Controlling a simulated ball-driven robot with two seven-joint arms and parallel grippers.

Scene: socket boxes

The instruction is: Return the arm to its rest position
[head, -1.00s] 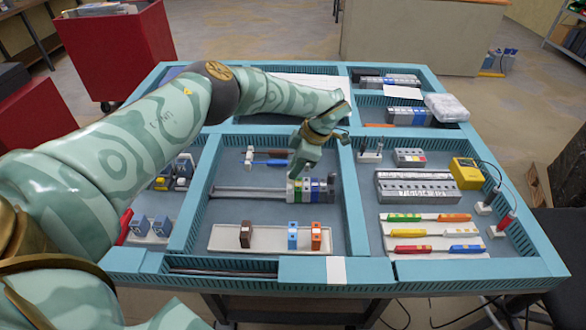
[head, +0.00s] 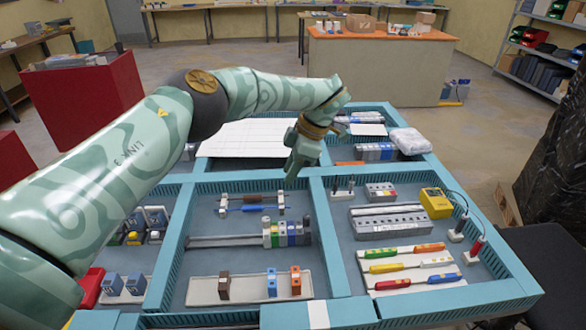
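My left arm, pale green with darker patterns, reaches in from the left across the table. Its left gripper (head: 293,172) hangs downward above the far part of the middle compartment, near the divider. Nothing clearly shows between its fingers, and I cannot tell how far apart they are. Below and nearer to me, a row of grey, green, blue and white terminal blocks (head: 287,234) sits on a metal rail (head: 222,241), apart from the gripper. My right gripper is not in view.
The blue-framed table holds a tray (head: 240,290) with brown, blue and orange blocks, two screwdrivers (head: 250,208), a yellow meter (head: 436,203) and a tray of coloured-handled tools (head: 410,267). A white sheet (head: 243,140) lies behind the arm. A red cabinet (head: 90,100) stands at left.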

